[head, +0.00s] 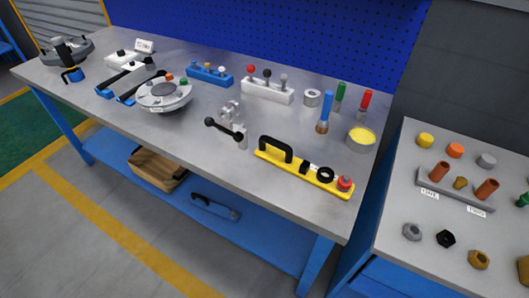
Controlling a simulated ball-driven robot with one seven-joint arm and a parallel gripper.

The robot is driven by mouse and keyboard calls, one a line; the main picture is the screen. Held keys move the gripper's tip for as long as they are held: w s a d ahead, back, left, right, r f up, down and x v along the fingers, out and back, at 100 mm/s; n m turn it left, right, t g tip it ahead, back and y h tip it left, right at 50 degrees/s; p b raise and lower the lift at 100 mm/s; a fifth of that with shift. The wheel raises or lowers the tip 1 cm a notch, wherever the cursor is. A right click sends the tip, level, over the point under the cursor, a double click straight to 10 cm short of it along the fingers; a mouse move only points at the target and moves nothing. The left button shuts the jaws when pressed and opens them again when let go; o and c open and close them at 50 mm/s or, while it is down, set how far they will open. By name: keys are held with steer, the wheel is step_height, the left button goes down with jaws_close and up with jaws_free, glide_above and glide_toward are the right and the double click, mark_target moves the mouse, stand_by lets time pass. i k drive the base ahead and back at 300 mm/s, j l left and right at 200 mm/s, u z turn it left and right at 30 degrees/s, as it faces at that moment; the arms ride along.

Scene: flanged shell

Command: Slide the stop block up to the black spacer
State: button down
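A yellow rail fixture (281,164) lies near the front right of the workbench, running at a slant from upper left to lower right. A black arched handle (275,147) stands at its left end. A small black block (304,168) sits near the middle of the rail and may be the stop block. A black ring (325,175) to its right may be the black spacer; a small gap seems to lie between them. A red knob (345,183) is at the right end. The parts are too small to name surely. My gripper is not in view.
A silver clamp with a black bar handle (223,130) stands left of the rail. A yellow-filled tin (360,138) and upright brushes (324,112) stand behind it. A side table (405,200) with several fasteners is at right. Bare bench top surrounds the rail.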

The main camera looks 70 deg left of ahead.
mark_target(305, 166)
steer(key=u, duration=1.45)
